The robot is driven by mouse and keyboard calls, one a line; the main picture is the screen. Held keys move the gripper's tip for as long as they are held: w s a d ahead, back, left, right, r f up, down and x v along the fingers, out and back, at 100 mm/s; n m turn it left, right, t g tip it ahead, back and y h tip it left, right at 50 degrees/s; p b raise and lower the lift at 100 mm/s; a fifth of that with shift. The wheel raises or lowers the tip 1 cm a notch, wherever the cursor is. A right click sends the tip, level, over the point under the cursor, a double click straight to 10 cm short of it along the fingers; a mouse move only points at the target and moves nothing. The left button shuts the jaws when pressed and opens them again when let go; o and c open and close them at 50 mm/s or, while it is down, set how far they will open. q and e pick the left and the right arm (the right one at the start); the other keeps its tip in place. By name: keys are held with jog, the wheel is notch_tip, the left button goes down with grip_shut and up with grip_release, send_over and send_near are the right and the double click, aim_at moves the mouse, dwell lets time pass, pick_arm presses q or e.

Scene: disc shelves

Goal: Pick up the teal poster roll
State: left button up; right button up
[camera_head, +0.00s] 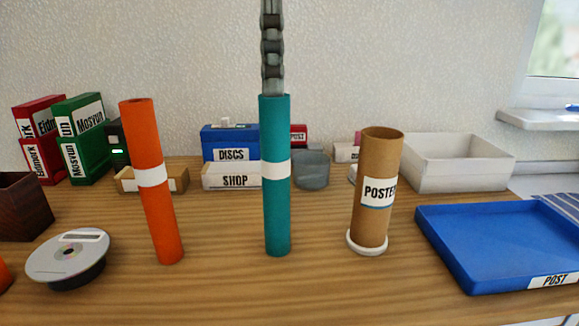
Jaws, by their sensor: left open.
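The teal poster roll (275,212) stands upright on the wooden table in the middle of the view, with a white band around it. My left gripper (272,84) comes down from the top edge of the picture, in line with the roll. It is open, seen edge-on, and its lower end meets the roll's top edge in the picture. Whether it touches the roll or is behind it, I cannot tell. My right gripper is not in view.
An orange roll (163,225) stands to the left and a brown cardboard tube (375,220) labelled POSTER to the right. A disc stack (68,262) lies at left. A blue tray (470,273) is at right. Boxes (230,176) line the back. The table front is clear.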

aim_at(274, 127)
pick_arm(q)
jog(key=shift+w+f, duration=0.15)
jog(key=f, duration=0.7)
jog(key=shift+w+f+b, duration=0.2)
jog(key=shift+b, duration=0.1)
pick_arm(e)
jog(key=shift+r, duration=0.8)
pick_arm(q)
jog(key=shift+c, duration=0.6)
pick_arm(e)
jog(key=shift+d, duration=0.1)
pick_arm(q)
jog(key=c, duration=1.2)
